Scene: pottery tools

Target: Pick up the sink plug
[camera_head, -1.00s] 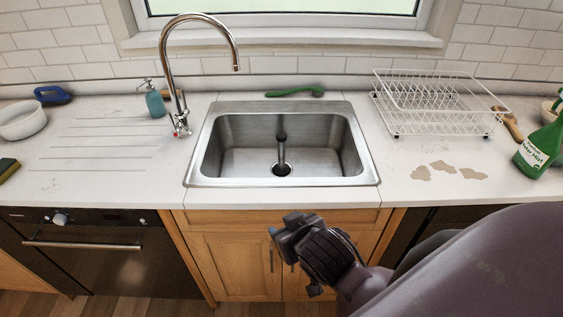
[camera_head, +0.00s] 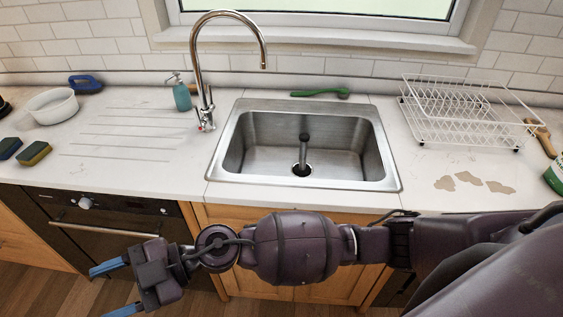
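The sink plug looks to be the dark upright piece (camera_head: 304,148) in the steel sink (camera_head: 245,165). It has a black knob on top and a thin grey stem reaching down to the dark round drain (camera_head: 301,170). I cannot tell whether it sits in the drain or stands just behind it. My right gripper (camera_head: 114,289) has two blue fingers spread apart and is empty. It is at the lower left, in front of the oven and below the counter, well away from the plug. My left gripper is not in view.
A tall curved tap (camera_head: 197,70) rises at the sink's back left. A green brush (camera_head: 320,92) lies behind the sink. A white dish rack (camera_head: 460,115) stands to the right. Sponges (camera_head: 35,153), a white bowl (camera_head: 53,106) and a teal soap bottle (camera_head: 181,95) are on the left.

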